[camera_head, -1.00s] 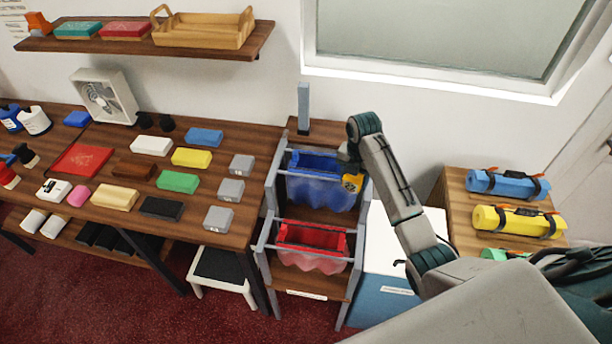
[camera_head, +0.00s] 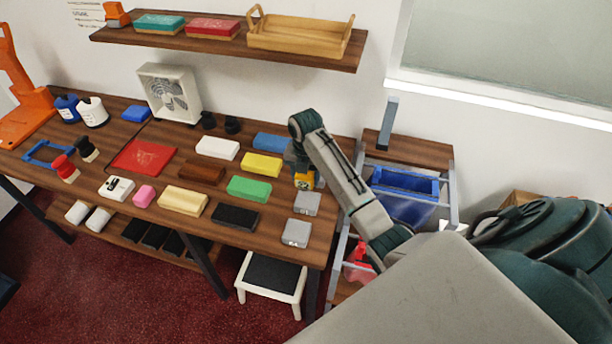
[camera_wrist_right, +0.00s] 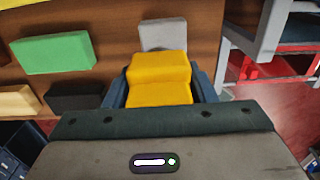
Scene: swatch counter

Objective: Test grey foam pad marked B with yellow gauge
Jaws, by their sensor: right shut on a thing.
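The yellow gauge (camera_head: 304,181) is held by my right gripper (camera_head: 303,172), low over or at the right end of the table. In the right wrist view the gauge (camera_wrist_right: 158,72) sits between the bluish fingers of my right gripper (camera_wrist_right: 159,90). Two grey foam pads show near the table's right edge, a middle one (camera_head: 306,203) and a front one (camera_head: 296,233). A grey pad (camera_wrist_right: 163,33) also shows just beyond the gauge in the right wrist view. Letters on the pads cannot be read. My left gripper is out of view.
Green (camera_head: 249,188), yellow (camera_head: 261,166), blue (camera_head: 271,141) and black (camera_head: 235,216) blocks lie left of the pads. A rack with a blue bin (camera_head: 405,205) stands to the right. A wooden shelf (camera_head: 340,62) hangs above. A white step stool (camera_head: 270,291) stands below the table.

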